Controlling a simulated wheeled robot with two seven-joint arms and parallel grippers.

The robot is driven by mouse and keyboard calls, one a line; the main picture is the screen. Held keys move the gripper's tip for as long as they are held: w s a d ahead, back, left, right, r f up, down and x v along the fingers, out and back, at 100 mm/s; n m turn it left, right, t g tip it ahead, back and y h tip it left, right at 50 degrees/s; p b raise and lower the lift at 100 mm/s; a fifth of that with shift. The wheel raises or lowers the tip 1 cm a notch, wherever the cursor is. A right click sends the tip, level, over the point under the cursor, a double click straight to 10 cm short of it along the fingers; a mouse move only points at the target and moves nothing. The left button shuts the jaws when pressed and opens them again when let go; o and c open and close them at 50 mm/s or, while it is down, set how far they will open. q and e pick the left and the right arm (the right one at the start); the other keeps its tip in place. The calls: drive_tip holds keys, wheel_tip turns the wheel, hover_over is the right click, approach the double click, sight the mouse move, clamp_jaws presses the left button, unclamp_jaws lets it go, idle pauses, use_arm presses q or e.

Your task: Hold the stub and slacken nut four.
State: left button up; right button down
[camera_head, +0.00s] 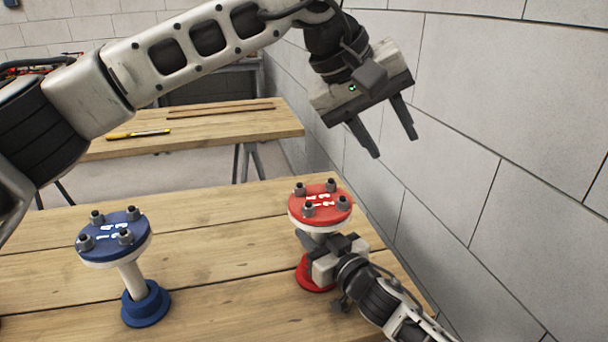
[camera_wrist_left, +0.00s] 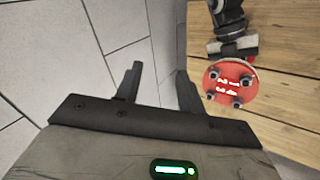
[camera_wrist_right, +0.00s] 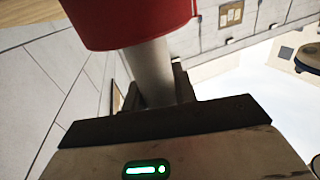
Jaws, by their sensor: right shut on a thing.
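The red stub has a round red flange (camera_head: 320,203) on a pale pipe, with a red foot (camera_head: 312,278) on the bench. Several dark nuts ring its top, around small white numbers that I cannot read surely. My right gripper (camera_head: 322,258) is shut on the pipe below the flange; the right wrist view shows the white pipe (camera_wrist_right: 155,75) between its fingers. My left gripper (camera_head: 395,146) is open and empty, above and to the right of the red flange. In the left wrist view the red flange (camera_wrist_left: 229,84) lies right of the fingers, clear of them.
A similar blue stub (camera_head: 114,238) stands upright to the left on the wooden bench (camera_head: 220,285). A grey block wall (camera_head: 490,140) runs close along the right. A second table (camera_head: 225,125) behind holds a yellow tool (camera_head: 138,134) and thin strips.

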sight(299, 187)
use_arm(q)
drive_tip(key=w+a+f+n+t+y, duration=0.2)
drive_tip(key=w+a+n+y, duration=0.15)
drive_tip(key=a+y, duration=0.6)
drive_tip(key=shift+m+h, duration=0.45)
drive_tip(key=shift+h, duration=0.5)
drive_tip(key=x, duration=0.4)
drive_tip(key=a+x, duration=0.1)
drive_tip(key=x, duration=0.7)
drive_tip(key=shift+w+a+r, duration=0.15)
drive_tip(key=shift+w+r, duration=0.1)
drive_tip(key=shift+w, duration=0.1)
clamp_jaws()
